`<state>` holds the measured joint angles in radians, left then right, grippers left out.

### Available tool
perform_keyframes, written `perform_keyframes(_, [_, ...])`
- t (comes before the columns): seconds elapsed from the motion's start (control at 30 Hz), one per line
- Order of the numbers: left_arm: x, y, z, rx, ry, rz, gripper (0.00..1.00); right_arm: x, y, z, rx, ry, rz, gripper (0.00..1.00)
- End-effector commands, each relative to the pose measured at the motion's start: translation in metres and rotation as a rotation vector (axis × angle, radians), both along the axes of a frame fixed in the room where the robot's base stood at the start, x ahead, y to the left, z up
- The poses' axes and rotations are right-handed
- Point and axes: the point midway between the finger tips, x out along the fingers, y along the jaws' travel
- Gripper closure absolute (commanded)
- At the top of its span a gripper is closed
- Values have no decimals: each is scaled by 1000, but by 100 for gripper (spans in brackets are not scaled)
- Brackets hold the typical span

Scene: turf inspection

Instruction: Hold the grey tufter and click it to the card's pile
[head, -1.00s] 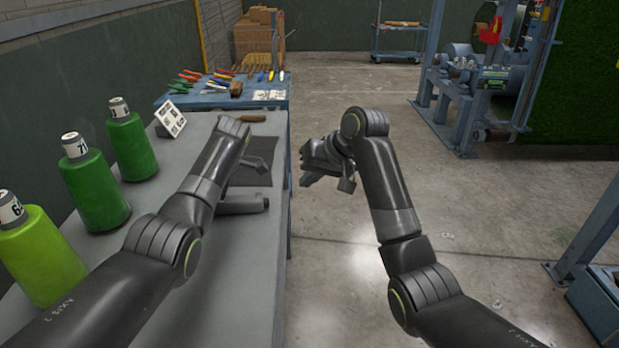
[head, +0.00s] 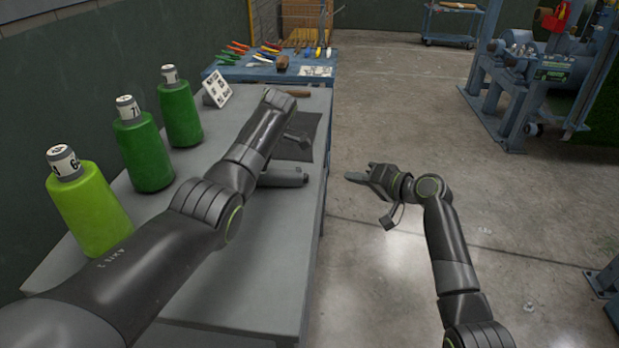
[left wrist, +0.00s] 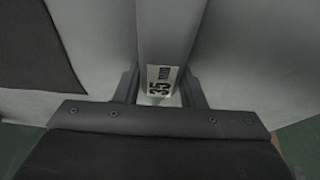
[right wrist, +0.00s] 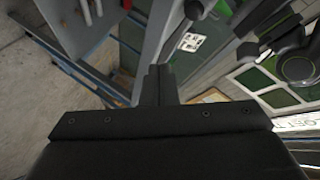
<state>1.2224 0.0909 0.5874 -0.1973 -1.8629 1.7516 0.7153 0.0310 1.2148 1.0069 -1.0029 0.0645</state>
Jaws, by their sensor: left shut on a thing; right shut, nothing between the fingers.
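The grey tufter (head: 285,177) lies on the grey table, partly behind my left forearm in the head view. In the left wrist view my left gripper (left wrist: 160,95) is shut on a long grey body with a white "35" label (left wrist: 160,82), which appears to be the tufter. A white card with dark squares (head: 216,88) stands tilted at the table's far end. My right gripper (head: 352,176) is shut and empty, right of the table edge; its closed fingers also show in the right wrist view (right wrist: 158,85).
Green cones (head: 143,155) line the table's left side. A dark mat (head: 312,148) lies beyond the tufter. A blue bench (head: 250,75) with hand tools stands behind. Open floor (head: 390,90) lies to the right, with blue machinery (head: 520,100) beyond.

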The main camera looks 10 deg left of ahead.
Motion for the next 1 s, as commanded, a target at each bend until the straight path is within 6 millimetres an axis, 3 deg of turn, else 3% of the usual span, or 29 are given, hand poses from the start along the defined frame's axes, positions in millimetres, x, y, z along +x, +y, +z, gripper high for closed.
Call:
perform_keyframes(0.2, [0, 0, 1, 0, -1, 0, 100, 4, -15, -13, 83, -17, -75, 100])
perform_keyframes(0.63, [0, 0, 0, 0, -1, -1, 100, 5, -15, -14, 90, -20, -82, 100])
perform_keyframes(0.77, [0, 0, 0, 0, -1, -1, 100, 4, -7, -14, 91, -20, -81, 100])
perform_keyframes(1.0, [0, 0, 0, 0, -1, 0, 100, 1, 26, -14, 91, -19, -81, 100])
